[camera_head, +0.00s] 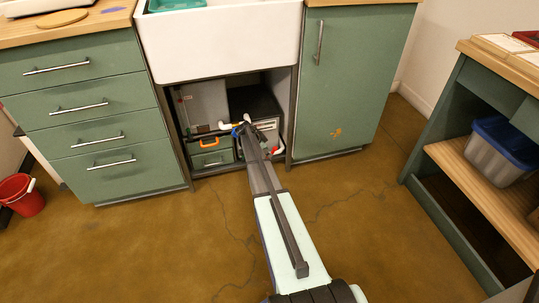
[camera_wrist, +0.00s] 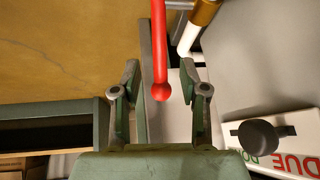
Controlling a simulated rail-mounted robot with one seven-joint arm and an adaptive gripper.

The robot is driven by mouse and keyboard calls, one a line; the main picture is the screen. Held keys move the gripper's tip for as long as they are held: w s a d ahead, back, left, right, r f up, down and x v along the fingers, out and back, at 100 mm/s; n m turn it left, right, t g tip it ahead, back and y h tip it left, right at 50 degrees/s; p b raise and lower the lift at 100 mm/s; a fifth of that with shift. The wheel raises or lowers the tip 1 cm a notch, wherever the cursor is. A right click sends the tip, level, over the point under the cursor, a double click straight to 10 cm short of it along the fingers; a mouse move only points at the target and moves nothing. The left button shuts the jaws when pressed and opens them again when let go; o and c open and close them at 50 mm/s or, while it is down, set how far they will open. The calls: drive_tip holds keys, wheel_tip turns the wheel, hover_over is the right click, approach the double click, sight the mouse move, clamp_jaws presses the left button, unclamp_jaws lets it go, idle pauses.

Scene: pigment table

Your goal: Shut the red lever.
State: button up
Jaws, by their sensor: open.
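The red lever (camera_wrist: 160,50) shows in the wrist view as a straight rod coming down from the top edge, ending in a round red ball. My gripper (camera_wrist: 160,78) is open, with one finger on each side of the lever's ball end. A gap shows between the ball and each finger; I cannot tell how deep the lever sits between them. In the head view my arm reaches into the open cabinet (camera_head: 188,140) under the white sink. My gripper's fingers and the lever are too small and covered to make out there.
In the wrist view a white pipe (camera_wrist: 189,38) with a brass-coloured end is close to the right finger. A black knob (camera_wrist: 258,136) and a white label with red and green letters are at lower right. In the head view an orange-handled green box (camera_head: 212,158) stands inside the cabinet.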

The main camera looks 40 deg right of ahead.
drive_tip(key=shift+v, duration=1.05)
